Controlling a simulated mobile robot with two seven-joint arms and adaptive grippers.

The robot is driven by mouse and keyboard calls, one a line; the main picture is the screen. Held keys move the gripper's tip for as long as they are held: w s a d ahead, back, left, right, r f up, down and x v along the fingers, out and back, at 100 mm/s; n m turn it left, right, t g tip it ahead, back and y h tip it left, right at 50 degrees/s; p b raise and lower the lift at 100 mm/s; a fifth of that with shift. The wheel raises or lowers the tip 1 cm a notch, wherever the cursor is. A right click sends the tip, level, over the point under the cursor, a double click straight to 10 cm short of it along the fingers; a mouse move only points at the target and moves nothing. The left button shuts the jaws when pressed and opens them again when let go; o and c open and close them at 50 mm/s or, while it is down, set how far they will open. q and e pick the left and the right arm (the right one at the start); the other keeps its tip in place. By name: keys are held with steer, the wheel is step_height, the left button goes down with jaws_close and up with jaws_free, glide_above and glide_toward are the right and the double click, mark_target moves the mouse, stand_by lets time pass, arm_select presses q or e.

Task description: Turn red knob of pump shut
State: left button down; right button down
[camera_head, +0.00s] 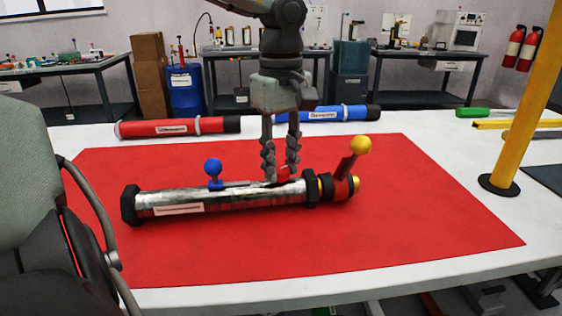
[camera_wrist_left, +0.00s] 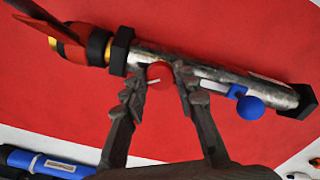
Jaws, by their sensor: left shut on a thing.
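The pump (camera_head: 240,194) is a silver tube with black end collars, lying on a red mat (camera_head: 400,230). The red knob (camera_head: 283,174) is on top of the tube near its right collar, mostly hidden by my fingers. In the left wrist view the red knob (camera_wrist_left: 160,74) shows as a round ball between the fingertips. My left gripper (camera_head: 281,168) points down from above and is shut on the red knob; its fingers (camera_wrist_left: 160,90) stand on either side of it. My right gripper is in neither view.
A blue knob (camera_head: 213,167) stands on the tube's left part. A red lever with a yellow ball (camera_head: 361,144) rises at its right end. Red (camera_head: 175,128) and blue (camera_head: 325,113) tubes lie behind the mat. A yellow post (camera_head: 521,105) stands at right. The front mat is clear.

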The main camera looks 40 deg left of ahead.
arm_select(q)
steer(key=n+b, duration=0.4)
steer(key=n, duration=0.4)
steer(key=shift+w+n, duration=0.1)
steer(key=shift+n, duration=0.2)
steer(key=shift+n+b, duration=0.3)
steer(key=shift+n, duration=0.2)
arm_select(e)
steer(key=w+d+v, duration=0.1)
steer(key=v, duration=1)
arm_select(q)
steer(key=n+b, duration=0.1)
steer(key=n, duration=0.4)
steer(key=shift+n+b, duration=0.3)
steer(key=shift+b, duration=0.1)
steer(key=n+b, duration=0.2)
steer(key=n, duration=0.5)
steer(key=shift+a, duration=0.1)
steer(key=shift+n, duration=0.8)
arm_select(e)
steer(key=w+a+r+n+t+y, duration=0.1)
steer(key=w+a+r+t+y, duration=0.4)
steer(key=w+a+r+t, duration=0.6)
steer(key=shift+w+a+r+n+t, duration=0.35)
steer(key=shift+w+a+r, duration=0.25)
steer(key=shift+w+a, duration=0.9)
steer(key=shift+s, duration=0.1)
arm_select(q)
steer(key=c, duration=1.2)
jaws_free()
